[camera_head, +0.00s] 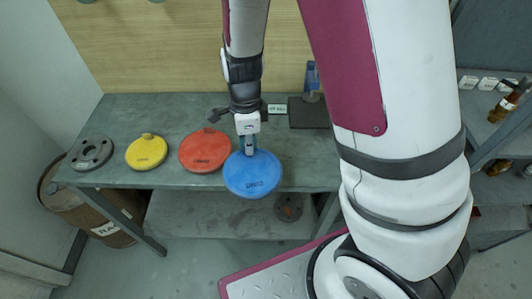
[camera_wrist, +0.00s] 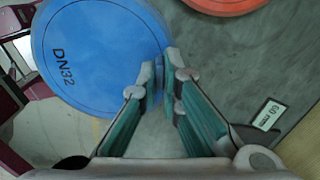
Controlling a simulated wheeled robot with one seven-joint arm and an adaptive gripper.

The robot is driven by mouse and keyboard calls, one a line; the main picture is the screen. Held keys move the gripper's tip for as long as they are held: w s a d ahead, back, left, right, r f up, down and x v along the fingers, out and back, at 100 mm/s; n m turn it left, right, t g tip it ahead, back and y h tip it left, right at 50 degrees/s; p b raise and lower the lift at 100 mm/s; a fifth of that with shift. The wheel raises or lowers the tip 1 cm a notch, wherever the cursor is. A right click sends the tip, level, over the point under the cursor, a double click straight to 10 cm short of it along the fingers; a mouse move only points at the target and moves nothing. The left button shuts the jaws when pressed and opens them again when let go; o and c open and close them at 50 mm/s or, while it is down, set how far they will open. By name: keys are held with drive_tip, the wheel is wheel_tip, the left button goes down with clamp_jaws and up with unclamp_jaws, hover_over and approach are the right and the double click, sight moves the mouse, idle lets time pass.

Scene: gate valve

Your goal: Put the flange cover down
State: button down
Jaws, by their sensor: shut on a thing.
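A round blue flange cover (camera_head: 252,174), marked DN32, is at the front edge of the grey workbench, partly overhanging it in the head view. It also shows large at the upper left in the wrist view (camera_wrist: 95,55). My gripper (camera_wrist: 160,72) is shut on the cover at its right side in the wrist view. In the head view my gripper (camera_head: 249,148) comes down from above onto the cover's back part. I cannot tell whether the cover touches the bench.
A red cover (camera_head: 205,151), a yellow cover (camera_head: 146,152) and a grey flange (camera_head: 92,153) lie in a row to the left on the workbench (camera_head: 130,110). A dark stand (camera_head: 307,113) is at the back right. A small label (camera_wrist: 269,115) lies on the bench.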

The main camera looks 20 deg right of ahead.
sight(254, 168)
drive_tip(key=s+m, duration=0.2)
drive_tip(key=m, duration=0.1)
drive_tip(key=s+m, duration=0.1)
drive_tip(key=shift+s+a+f+m, duration=0.25)
drive_tip(key=shift+s+m, duration=0.05)
drive_tip(key=shift+s, duration=0.05)
drive_tip(key=shift+s+m, duration=0.75)
drive_tip(key=shift+m, duration=0.25)
drive_tip(key=w+d, duration=0.3)
drive_tip(key=w, duration=0.1)
drive_tip(key=w+d+f, duration=0.1)
drive_tip(key=w+d, duration=0.2)
drive_tip(key=d, duration=0.1)
drive_tip(key=w+d+b, duration=0.1)
drive_tip(key=w+d, duration=0.2)
drive_tip(key=w, duration=0.1)
drive_tip(key=shift+w+d+f, duration=0.2)
drive_tip(key=shift+w+f, duration=0.1)
drive_tip(key=shift+w, duration=0.1)
drive_tip(key=shift+f+p, duration=0.3)
drive_tip(key=shift+f, duration=1.45)
drive_tip(key=shift+f, duration=0.15)
drive_tip(key=c, duration=2)
unclamp_jaws()
drive_tip(key=shift+o, duration=1.1)
